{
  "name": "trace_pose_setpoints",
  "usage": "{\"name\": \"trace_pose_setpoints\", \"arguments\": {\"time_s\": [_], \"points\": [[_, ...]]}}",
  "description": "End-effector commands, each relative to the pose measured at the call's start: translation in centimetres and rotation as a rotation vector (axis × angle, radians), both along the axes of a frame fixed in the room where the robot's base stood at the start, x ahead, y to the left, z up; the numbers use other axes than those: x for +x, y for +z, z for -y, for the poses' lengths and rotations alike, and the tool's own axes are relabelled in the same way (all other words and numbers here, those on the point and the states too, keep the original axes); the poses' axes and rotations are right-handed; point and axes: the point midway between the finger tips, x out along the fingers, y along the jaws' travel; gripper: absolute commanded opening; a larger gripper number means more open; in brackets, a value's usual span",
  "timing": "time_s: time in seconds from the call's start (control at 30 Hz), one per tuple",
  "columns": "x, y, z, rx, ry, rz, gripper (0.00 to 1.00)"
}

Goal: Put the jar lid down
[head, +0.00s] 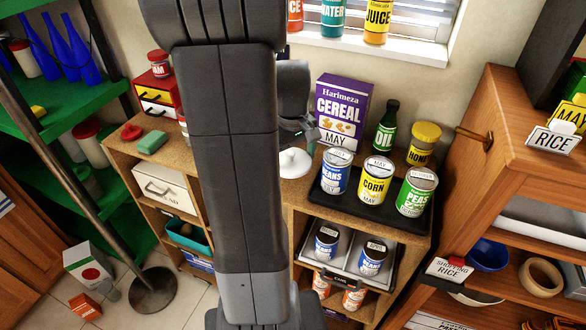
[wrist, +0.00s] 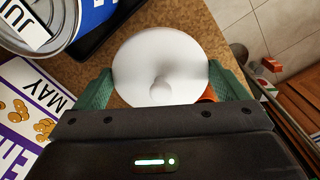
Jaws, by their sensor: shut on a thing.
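The jar lid (head: 294,163) is a white round disc with a small knob in the middle. In the wrist view the lid (wrist: 160,45) lies between the two green fingers of my gripper (wrist: 163,82), which is shut on it. In the head view my gripper (head: 303,143) is just behind the lid, over the brown cork-like counter top, left of the beans can. I cannot tell whether the lid touches the top. My arm hides part of the counter to the left.
A black tray (head: 397,219) with a beans can (head: 335,177), a corn can (head: 376,184) and a peas can (head: 416,194) stands right of the lid. A cereal box (head: 342,102) is behind. A green sponge (head: 151,142) lies on the counter's left part.

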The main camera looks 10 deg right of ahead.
Motion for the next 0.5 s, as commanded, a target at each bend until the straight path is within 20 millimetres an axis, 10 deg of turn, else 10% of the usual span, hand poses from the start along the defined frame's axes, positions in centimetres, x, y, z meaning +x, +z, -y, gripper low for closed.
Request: {"name": "trace_pose_setpoints", "arguments": {"time_s": [0.5], "points": [[0.0,-4.1,0.0,-0.001,-0.001,0.001,0.72]]}}
